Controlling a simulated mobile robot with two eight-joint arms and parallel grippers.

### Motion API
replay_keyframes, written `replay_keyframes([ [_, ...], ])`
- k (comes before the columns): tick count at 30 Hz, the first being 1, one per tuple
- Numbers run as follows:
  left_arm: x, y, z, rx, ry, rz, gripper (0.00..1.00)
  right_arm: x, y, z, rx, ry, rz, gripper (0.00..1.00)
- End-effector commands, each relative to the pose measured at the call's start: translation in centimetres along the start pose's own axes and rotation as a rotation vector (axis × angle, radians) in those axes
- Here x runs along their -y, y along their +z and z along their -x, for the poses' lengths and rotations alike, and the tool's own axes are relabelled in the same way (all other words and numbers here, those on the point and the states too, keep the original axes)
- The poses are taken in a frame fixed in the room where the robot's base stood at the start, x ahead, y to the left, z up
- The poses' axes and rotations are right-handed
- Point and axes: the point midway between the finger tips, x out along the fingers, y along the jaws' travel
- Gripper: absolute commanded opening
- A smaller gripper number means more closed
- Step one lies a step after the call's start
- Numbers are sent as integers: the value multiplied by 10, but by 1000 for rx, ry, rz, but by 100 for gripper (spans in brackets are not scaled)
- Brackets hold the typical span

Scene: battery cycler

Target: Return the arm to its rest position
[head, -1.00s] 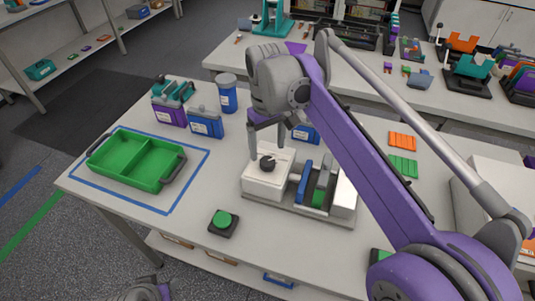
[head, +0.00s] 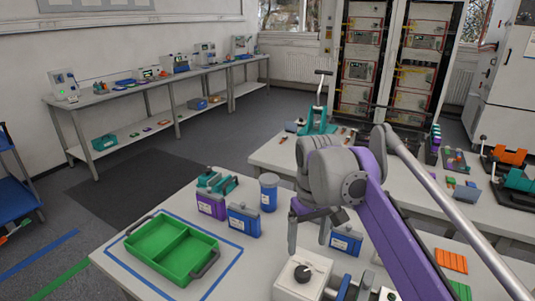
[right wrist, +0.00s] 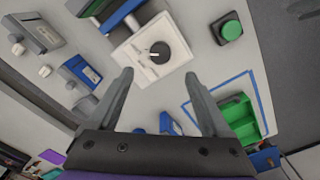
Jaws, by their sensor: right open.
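My right gripper (head: 315,232) hangs above the table in the head view, close over the white cycler box (head: 290,288) with its black knob (head: 304,273). In the right wrist view the two fingers of my right gripper (right wrist: 162,98) are spread apart with nothing between them. The knob (right wrist: 160,51) and its white face (right wrist: 140,62) lie beyond the fingertips and apart from them. The purple right arm (head: 385,235) reaches in from the lower right of the head view. My left gripper is not in view.
A green two-part tray (head: 187,268) sits inside a blue taped outline at the left. Purple (head: 211,205) and blue (head: 243,220) battery packs and a blue canister (head: 268,192) stand behind it. A green button (right wrist: 230,29) shows in the right wrist view. Orange (head: 451,261) pieces lie right.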

Motion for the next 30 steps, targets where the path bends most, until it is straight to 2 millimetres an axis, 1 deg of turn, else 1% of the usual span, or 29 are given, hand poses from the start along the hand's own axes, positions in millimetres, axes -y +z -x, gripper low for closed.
replay_keyframes([
  [2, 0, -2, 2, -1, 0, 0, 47, -1, 11, -4, -28, 5, -18, 82],
  [5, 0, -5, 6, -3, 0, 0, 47, -3, 34, -18, -84, 15, -52, 82],
  [8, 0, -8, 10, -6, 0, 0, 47, -3, 64, -41, -156, 26, -95, 82],
  [11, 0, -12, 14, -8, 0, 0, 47, -2, 97, -69, -228, 37, -138, 82],
  [15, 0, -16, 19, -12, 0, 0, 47, 2, 142, -111, -321, 49, -191, 82],
  [19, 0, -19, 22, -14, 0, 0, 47, 7, 178, -148, -391, 57, -231, 82],
  [21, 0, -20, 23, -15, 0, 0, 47, 9, 192, -163, -419, 60, -246, 82],
  [24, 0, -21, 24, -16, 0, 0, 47, 10, 204, -176, -445, 63, -261, 82],
  [27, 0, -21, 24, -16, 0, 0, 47, 11, 209, -182, -455, 63, -267, 82],
  [30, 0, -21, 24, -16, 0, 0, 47, 11, 209, -183, -457, 63, -268, 82],
])
